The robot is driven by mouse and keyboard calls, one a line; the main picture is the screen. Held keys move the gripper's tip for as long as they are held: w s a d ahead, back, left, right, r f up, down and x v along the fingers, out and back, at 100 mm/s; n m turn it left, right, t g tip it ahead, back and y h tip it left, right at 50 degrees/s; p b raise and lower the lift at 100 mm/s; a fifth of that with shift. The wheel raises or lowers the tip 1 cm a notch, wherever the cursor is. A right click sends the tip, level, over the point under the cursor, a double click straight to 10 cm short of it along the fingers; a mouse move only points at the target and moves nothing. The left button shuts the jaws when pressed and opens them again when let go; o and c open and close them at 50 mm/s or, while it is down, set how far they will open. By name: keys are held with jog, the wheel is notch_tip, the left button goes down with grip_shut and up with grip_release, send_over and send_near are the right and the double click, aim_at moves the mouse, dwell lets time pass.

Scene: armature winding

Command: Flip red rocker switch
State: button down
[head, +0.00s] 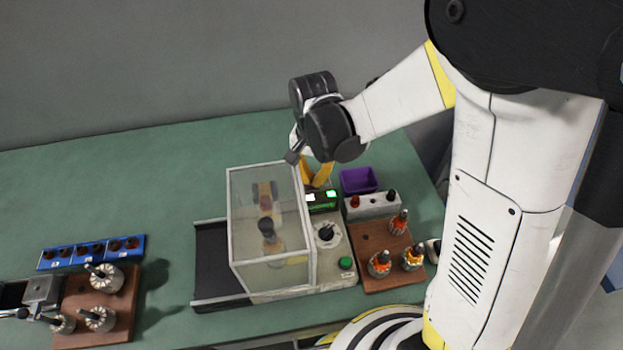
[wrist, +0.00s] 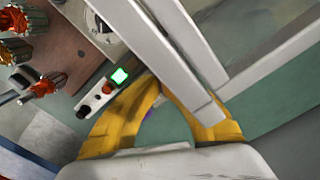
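No red rocker switch can be made out clearly in either view. A small dark control box (head: 323,204) with a lit white patch and a lit green patch stands behind the clear guard's right side. In the wrist view, the fingers of my gripper (wrist: 160,86) come together, with the tips partly hidden behind a pale guard bar. Nothing shows between them. Contact with the box cannot be told.
The clear guard box (head: 270,230) stands close to my gripper's left. A white block (head: 373,207) with red and black knobs, a purple bin (head: 359,180) and a wooden board (head: 371,242) with parts lie to the right. The back left of the green table is clear.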

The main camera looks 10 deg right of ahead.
jog(key=shift+s+f+b, duration=0.1)
jog(key=shift+f+b, duration=0.35)
jog(key=shift+f, duration=0.1)
jog(key=shift+r+p, duration=0.65)
jog(key=shift+r, duration=0.1)
jog(key=r+p, duration=0.1)
jog(key=w+r+p, duration=0.1)
jog(key=r, duration=0.1)
jog(key=shift+s+r+p, duration=0.15)
jog(key=shift+r+p, duration=0.95)
jog(key=shift+r, duration=0.15)
jog(key=shift+f, duration=0.1)
